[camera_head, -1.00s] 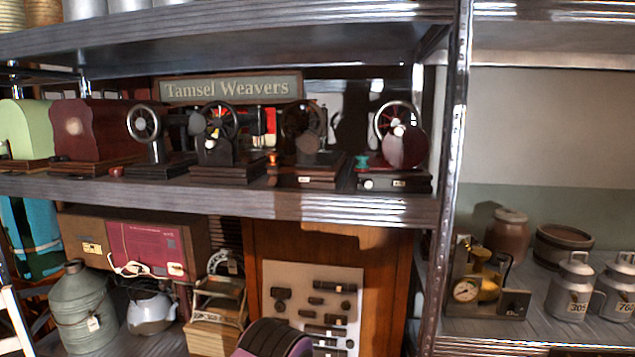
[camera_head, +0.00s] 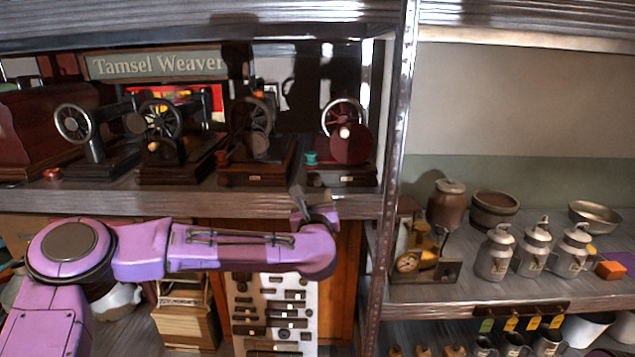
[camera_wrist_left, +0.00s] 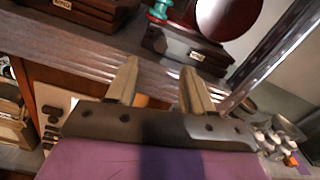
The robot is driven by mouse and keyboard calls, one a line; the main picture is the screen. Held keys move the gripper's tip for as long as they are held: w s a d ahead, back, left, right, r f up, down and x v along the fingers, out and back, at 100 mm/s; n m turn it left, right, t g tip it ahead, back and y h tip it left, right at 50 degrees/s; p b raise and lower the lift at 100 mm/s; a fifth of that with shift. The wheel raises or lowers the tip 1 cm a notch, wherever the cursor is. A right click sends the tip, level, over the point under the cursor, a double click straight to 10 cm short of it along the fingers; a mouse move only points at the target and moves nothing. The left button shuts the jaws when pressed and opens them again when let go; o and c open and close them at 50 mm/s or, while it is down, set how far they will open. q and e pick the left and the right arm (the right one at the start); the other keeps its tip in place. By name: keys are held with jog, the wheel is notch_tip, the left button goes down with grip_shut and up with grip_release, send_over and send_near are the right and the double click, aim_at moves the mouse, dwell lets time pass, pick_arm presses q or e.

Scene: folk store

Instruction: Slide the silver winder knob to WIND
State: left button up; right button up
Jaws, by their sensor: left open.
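The dark red sewing machine (camera_head: 345,142) with a spoked wheel stands at the right end of the upper shelf. Its dark wooden base (camera_head: 352,178) faces me; a teal spool sits at the base's left.
Several other sewing machines (camera_head: 100,135) stand to the left on the same shelf. The metal shelf post (camera_head: 395,130) is close on the right. Below are a tool board (camera_head: 275,315) and a wooden cabinet. Milk cans (camera_head: 495,255) stand on the right shelf.

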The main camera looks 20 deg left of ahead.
aim_at(318, 184)
pick_arm(q)
jog(key=p+x, duration=0.4)
jog(key=x, duration=0.5)
jog(key=shift+w+f, duration=0.2)
jog(key=shift+w, duration=0.4)
jog(key=shift+f, duration=0.1)
grip_shut()
